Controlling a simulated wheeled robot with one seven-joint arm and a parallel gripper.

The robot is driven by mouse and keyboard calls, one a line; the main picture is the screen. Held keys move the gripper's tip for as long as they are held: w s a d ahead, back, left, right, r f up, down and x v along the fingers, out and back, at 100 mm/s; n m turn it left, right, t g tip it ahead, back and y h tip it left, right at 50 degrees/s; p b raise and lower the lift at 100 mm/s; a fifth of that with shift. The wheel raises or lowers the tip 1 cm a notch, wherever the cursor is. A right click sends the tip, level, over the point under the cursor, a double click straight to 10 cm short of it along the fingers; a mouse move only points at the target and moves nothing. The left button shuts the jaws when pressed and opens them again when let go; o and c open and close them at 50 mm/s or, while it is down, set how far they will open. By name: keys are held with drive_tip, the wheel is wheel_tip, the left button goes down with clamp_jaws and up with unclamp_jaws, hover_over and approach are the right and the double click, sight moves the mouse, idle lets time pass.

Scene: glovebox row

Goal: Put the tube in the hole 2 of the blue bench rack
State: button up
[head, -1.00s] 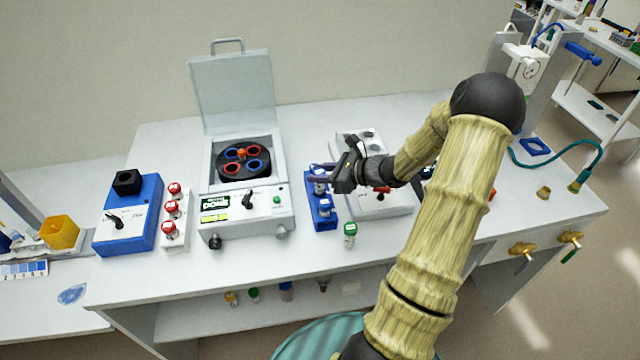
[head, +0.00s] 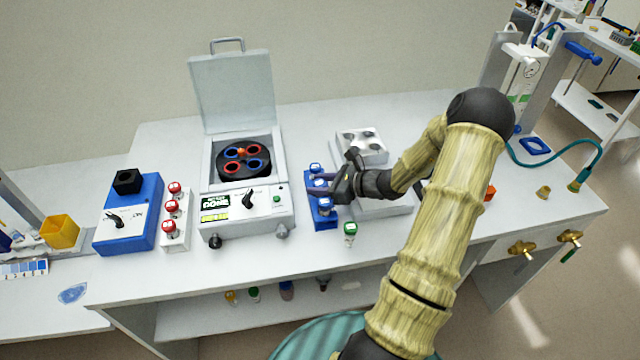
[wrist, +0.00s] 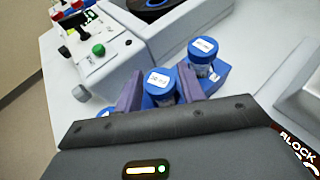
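The blue bench rack (head: 312,218) stands on the bench just right of the centrifuge. My gripper (head: 322,186) is over its middle. In the wrist view the two purple fingers (wrist: 160,90) close on both sides of a blue-capped tube (wrist: 159,88), which looks upright and in line with the rack's middle position. Its lower end is hidden, so I cannot tell how deep it sits. Another blue-capped tube (wrist: 202,58) stands at the rack's back end and one (head: 325,205) at its front end. Hole numbers are not readable.
The open-lidded centrifuge (head: 245,205) stands close left of the rack. A green-capped tube (head: 350,229) stands at the rack's front right. A grey device with a holed top (head: 385,207) lies to the right. Red-capped tubes (head: 172,208) stand in a white rack farther left.

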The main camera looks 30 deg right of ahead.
drive_tip(key=shift+r, duration=0.25)
drive_tip(key=b+v, duration=0.1)
drive_tip(key=v, duration=1.1)
drive_tip(key=s+a+r+n+g+h, duration=0.2)
drive_tip(key=s+a+n+g+h, duration=0.2)
drive_tip(key=a+n, duration=0.7)
drive_tip(key=s+a+r+n+g+h, duration=0.2)
drive_tip(key=s+a+n, duration=0.4)
drive_tip(key=a+n, duration=0.5)
drive_tip(key=n+g+h, duration=0.1)
drive_tip(key=n+h, duration=0.1)
drive_tip(key=n, duration=0.4)
drive_tip(key=shift+a+g+h, duration=0.25)
drive_tip(key=shift+g+h, duration=0.15)
